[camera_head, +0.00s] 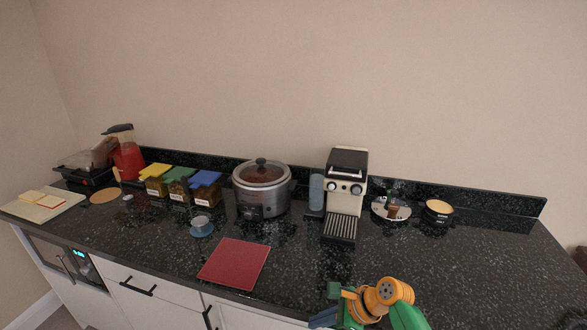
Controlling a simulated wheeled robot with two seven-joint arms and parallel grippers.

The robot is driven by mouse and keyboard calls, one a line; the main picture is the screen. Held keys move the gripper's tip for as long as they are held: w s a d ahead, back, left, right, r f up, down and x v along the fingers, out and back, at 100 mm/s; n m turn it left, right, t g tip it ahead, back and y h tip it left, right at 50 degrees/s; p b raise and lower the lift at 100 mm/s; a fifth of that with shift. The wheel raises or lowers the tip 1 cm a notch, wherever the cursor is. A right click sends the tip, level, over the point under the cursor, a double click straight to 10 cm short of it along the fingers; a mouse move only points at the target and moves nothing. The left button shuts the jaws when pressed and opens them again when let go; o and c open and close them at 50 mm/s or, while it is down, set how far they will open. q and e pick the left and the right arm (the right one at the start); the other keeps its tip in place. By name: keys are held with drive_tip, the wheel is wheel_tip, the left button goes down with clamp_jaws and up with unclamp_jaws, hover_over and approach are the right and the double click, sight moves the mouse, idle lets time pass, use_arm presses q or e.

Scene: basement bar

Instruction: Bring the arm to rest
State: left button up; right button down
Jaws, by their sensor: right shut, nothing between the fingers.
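My right gripper (322,317) is at the bottom of the head view, right of centre, beside the counter's front edge. It is green, orange and blue-grey, and it is shut and empty. Its fingers point left and its tips are near the bottom border. My right arm comes in from the bottom right. The gripper touches nothing that I can see. My left gripper is not in view.
The dark speckled counter (430,265) is clear at its right. A red mat (235,263) lies near its front edge. A slow cooker (262,190), an espresso machine (346,185), lidded jars (205,187), a cup (201,224) and a red blender (126,155) stand farther back.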

drive_tip(key=s+d+f+n+h, duration=0.2)
drive_tip(key=s+d+f, duration=0.15)
drive_tip(key=f, duration=0.35)
drive_tip(key=s+d+f+n+h+b, duration=0.1)
drive_tip(key=s+d+f+n, duration=0.15)
drive_tip(key=s+f, duration=0.35)
drive_tip(key=s+d+f+n+h, duration=0.2)
drive_tip(key=s+f+n, duration=0.1)
drive_tip(key=f, duration=0.5)
drive_tip(key=s+d+f+n+h, duration=0.1)
drive_tip(key=s+f+n, duration=0.2)
drive_tip(key=s+n, duration=0.2)
drive_tip(key=s+d+f+n+g+b, duration=0.1)
drive_tip(key=s+f+n, duration=0.3)
drive_tip(key=s, duration=0.8)
drive_tip(key=s+d+f+n+h, duration=0.1)
drive_tip(key=s+d+f+n, duration=0.2)
drive_tip(key=s+n, duration=0.3)
drive_tip(key=s+f, duration=0.1)
drive_tip(key=s, duration=0.2)
drive_tip(key=shift+s+f+g+h, duration=0.15)
drive_tip(key=shift+g+h, duration=0.15)
drive_tip(key=shift+g, duration=0.1)
